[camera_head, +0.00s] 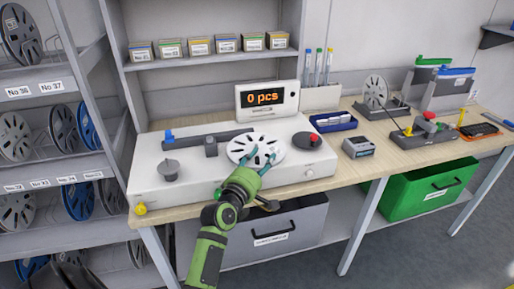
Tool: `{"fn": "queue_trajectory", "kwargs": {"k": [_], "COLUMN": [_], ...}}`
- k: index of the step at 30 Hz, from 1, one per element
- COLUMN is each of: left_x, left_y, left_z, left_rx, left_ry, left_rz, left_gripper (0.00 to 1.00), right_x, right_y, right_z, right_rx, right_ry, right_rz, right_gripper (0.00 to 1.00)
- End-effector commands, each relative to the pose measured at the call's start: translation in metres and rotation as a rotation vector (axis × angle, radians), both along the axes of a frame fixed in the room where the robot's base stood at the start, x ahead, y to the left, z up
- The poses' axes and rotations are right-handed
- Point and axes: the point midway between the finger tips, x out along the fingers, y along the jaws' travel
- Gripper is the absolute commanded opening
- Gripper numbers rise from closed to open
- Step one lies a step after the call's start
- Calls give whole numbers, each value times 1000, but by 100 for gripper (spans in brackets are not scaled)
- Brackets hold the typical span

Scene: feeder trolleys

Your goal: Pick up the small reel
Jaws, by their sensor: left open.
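A small white reel (243,147) with dark slots lies flat on the white counting machine (220,183) on the bench. My left gripper (262,161) reaches up from the front. Its fingers are open over the front right part of the reel. I cannot tell whether the fingertips touch it. Another pale reel (375,90) stands upright in a holder at the back right of the bench. My right gripper does not show.
The display (266,98) behind the reel reads "0 pcs". Shelves with several reels stand at left. A grey bin (311,226) and green bin (408,199) sit below the bench.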

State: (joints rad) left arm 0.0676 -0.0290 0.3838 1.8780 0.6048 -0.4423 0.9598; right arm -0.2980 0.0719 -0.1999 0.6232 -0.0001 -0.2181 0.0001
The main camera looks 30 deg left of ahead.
Motion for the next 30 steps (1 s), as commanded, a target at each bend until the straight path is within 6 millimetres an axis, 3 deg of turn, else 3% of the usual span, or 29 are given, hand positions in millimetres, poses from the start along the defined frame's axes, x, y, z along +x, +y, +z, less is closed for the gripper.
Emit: {"fn": "queue_trajectory", "kwargs": {"k": [3,10,12,14,30], "left_x": [8,9,9,9,11], "left_y": [1,1,1,1,1], "left_z": [0,0,0,0,7], "left_rx": [1,1,1,1,1], "left_ry": [0,0,0,0,-2], "left_rz": [0,0,0,0,0], "left_gripper": [49,49,21,0,0], "right_x": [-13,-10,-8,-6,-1], "right_y": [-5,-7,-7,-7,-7], "right_z": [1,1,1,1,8], "right_rx": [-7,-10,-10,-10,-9], "right_ry": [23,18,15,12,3], "right_rz": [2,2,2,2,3], "right_gripper": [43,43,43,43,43]}}
